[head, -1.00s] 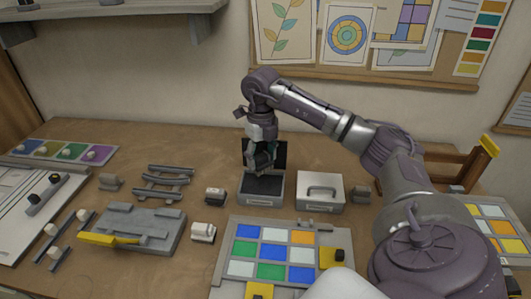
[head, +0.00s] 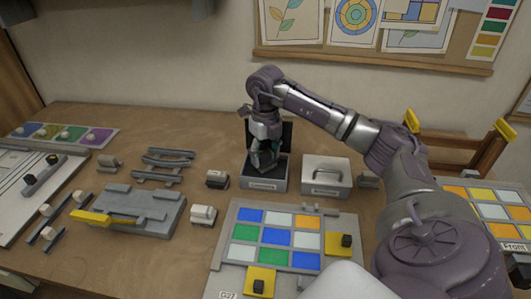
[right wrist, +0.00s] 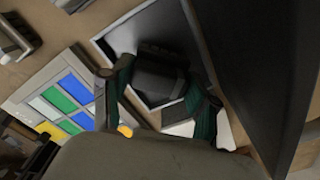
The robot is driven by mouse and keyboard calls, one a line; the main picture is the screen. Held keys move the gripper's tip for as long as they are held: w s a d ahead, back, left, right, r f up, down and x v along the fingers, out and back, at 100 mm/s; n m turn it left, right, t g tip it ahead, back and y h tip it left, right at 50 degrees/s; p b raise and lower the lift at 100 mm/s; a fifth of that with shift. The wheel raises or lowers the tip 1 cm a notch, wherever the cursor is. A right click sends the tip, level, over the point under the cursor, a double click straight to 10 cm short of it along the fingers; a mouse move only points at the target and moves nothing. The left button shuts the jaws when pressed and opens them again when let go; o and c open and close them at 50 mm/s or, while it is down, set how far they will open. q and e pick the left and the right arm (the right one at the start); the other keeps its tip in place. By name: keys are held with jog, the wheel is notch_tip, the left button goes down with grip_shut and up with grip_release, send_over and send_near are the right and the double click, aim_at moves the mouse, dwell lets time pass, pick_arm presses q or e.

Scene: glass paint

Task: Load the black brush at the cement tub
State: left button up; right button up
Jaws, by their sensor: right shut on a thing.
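The cement tub (head: 265,184) is a grey, open box with a label on its front and a dark raised panel (head: 286,136) behind it. My right gripper (head: 265,163) points down into the tub's opening. In the right wrist view, the right gripper (right wrist: 160,100) is shut on a dark block that appears to be the black brush (right wrist: 160,76). The brush is over or inside the tub; whether it touches the contents cannot be told. In the head view the fingers mostly hide it. My left gripper is not in view.
A grey lidded box (head: 326,178) stands close to the tub's right. A dark-topped block (head: 217,180) and a white block (head: 203,215) lie to its left. A coloured glass panel (head: 228,262) lies in front. A grey jig (head: 140,205) is at left.

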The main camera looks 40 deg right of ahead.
aim_at(265, 153)
jog(key=shift+f+b, duration=0.3)
jog(key=shift+f, duration=0.15)
dwell(1.0)
dwell(1.0)
notch_tip(265, 153, up, 7)
jog(key=p, duration=0.6)
dwell(0.5)
jog(key=shift+a, duration=0.1)
dwell(0.4)
